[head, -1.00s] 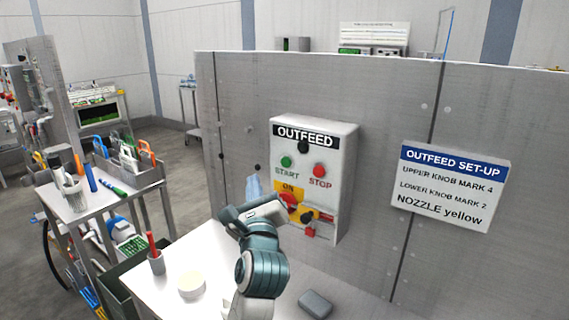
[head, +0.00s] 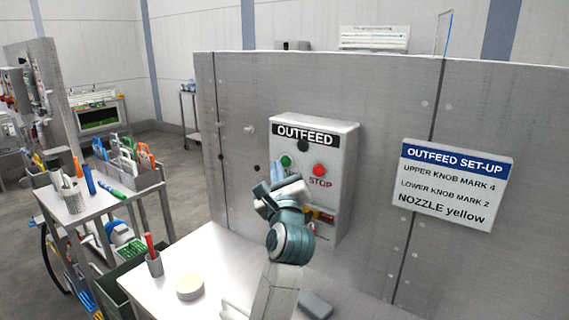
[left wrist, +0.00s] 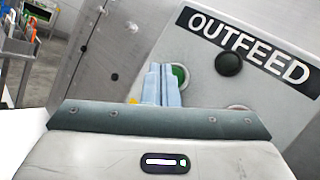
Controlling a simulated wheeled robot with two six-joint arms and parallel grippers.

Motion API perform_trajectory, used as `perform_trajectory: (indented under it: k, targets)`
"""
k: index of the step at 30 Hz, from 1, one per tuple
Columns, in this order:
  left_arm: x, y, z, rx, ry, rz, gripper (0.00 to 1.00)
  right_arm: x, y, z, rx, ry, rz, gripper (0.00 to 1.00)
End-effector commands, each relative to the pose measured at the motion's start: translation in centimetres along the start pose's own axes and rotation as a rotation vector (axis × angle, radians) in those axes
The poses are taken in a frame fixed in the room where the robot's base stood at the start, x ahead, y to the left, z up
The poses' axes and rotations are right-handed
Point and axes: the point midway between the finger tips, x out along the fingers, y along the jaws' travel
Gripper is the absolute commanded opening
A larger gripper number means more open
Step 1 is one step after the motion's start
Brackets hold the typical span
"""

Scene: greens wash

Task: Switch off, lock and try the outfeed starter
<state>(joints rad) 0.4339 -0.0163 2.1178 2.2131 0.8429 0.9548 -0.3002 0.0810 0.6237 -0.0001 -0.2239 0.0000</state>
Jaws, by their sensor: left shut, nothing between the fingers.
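The outfeed starter box (head: 338,150) is mounted on a grey panel. It has a black lamp or knob (head: 302,146), a green START button (head: 286,160) and a red STOP button (head: 320,170). My left gripper (head: 277,168) is shut and empty, with its pale blue fingertips just at the green button. In the left wrist view the fingertips (left wrist: 161,84) overlap the edge of the green button (left wrist: 180,76); whether they touch it I cannot tell. My arm hides the rotary switch, and only a bit of red and yellow (head: 322,216) shows below. My right gripper is not in view.
A set-up sign (head: 453,185) hangs to the right of the box. A white table below holds a round cream tub (head: 190,287), a grey cup with a red pen (head: 154,262) and a grey block (head: 316,305). A tool cart (head: 105,195) stands at left.

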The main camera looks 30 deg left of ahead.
Motion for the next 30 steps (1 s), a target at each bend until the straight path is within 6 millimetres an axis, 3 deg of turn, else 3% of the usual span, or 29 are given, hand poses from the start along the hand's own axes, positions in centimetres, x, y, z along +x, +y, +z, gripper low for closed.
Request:
perform_trajectory:
  k: [30]
  targets:
    - [-0.02,0.02,0.03,0.000,0.000,0.000,0.00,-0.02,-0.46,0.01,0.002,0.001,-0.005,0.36]
